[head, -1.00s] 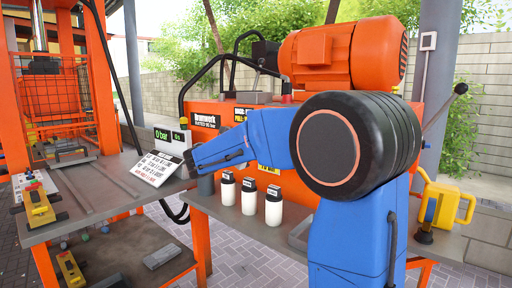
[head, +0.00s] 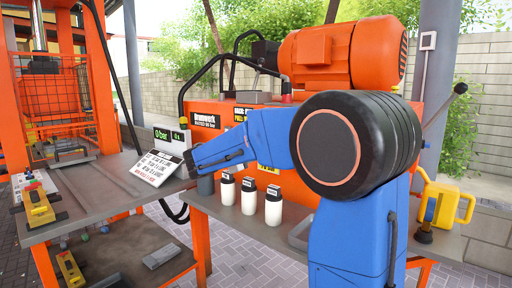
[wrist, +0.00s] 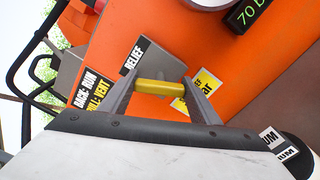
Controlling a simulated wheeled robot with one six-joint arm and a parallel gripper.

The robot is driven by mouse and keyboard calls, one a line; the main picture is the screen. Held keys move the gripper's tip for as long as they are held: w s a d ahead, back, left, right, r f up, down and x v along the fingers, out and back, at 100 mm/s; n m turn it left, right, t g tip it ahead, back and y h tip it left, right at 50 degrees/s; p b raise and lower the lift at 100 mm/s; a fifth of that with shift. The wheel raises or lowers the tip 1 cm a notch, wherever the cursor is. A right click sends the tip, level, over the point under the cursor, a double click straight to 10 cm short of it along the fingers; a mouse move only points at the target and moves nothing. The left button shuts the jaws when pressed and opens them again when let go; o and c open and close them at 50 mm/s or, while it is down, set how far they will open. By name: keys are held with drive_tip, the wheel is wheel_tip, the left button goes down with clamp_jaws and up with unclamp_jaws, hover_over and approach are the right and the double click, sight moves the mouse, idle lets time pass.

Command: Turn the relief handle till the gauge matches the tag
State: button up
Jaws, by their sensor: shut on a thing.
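My gripper (wrist: 160,92) is shut on a yellow handle (wrist: 158,87) in the wrist view, one finger at each end of it. The handle lies beside the RELIEF label (wrist: 134,55) on the orange power unit (wrist: 185,25). A green readout (wrist: 253,12) at the top right shows 70 and the start of a unit, cut off by the edge. A yellow tag (wrist: 207,83) ends in "ar"; my right finger hides the rest, so its number is unreadable. In the head view my arm covers the handle.
In the head view a box with a 0 bar display (head: 165,135) stands on the grey bench (head: 110,190), behind a white instruction card (head: 157,167). Several white bottles (head: 249,196) stand below my arm. An orange motor (head: 340,55) tops the unit. A yellow jug (head: 440,205) stands right.

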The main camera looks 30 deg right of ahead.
idle(0.4)
drive_tip(key=shift+f, duration=0.1)
drive_tip(key=o, duration=1)
drive_tip(key=shift+o, duration=0.2)
drive_tip(key=shift+a, duration=0.1)
drive_tip(key=v, duration=1.7)
drive_tip(key=shift+a, duration=0.15)
drive_tip(key=shift+s, duration=0.1)
